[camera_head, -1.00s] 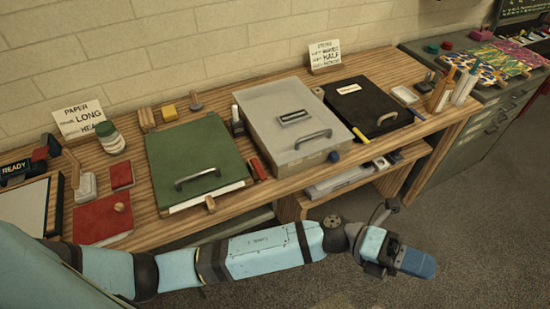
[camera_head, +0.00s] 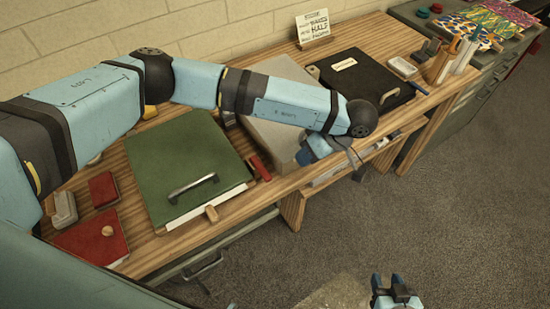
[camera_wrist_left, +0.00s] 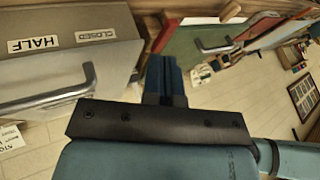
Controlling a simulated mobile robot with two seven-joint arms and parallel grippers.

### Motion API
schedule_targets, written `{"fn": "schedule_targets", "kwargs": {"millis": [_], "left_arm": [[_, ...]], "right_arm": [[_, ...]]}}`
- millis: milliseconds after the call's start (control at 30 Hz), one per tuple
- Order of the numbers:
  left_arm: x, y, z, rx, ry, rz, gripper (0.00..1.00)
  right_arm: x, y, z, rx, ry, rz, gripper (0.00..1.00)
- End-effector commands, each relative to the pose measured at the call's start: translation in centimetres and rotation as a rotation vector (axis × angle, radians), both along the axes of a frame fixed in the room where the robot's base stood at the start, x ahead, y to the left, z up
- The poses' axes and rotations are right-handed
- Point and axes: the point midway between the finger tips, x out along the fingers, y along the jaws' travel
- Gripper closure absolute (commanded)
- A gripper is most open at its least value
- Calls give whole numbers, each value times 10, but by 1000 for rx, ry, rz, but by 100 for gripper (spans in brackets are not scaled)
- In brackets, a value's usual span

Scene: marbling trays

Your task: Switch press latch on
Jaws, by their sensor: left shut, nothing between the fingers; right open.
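I cannot clearly pick out the press latch. A grey box (camera_head: 276,150) with a front handle stands mid-bench, partly hidden by my left arm. The left wrist view shows its handle (camera_wrist_left: 82,82) and front labels "HALF" (camera_wrist_left: 32,44) and "CLOSED" (camera_wrist_left: 96,36). My left gripper (camera_head: 306,156) is at the front of the grey box; its fingers (camera_wrist_left: 165,75) are shut and empty. I cannot tell whether they touch the box. My right gripper (camera_head: 386,280) is open and empty, low in front of the bench, over the floor.
A green-covered board (camera_head: 180,150) with a metal handle (camera_head: 194,188) lies left of the grey box, with a red piece (camera_head: 259,168) between. A black case (camera_head: 365,80) lies to the right. Red books (camera_head: 95,240) are at left.

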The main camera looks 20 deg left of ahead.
Motion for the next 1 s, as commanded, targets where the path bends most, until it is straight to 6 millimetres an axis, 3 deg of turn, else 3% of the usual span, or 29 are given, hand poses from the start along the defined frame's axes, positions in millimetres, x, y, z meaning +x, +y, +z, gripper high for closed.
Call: {"fn": "schedule_targets", "kwargs": {"millis": [133,533,1000], "left_arm": [[10,10,7,54,-31,-14,100],[9,13,2,53,-29,-13,100],[-2,58,-57,53,-27,-12,100]], "right_arm": [[0,0,-2,-1,2,0,58],[-1,-2,-3,-5,6,-1,58],[0,-2,16,-4,1,-1,58]]}}
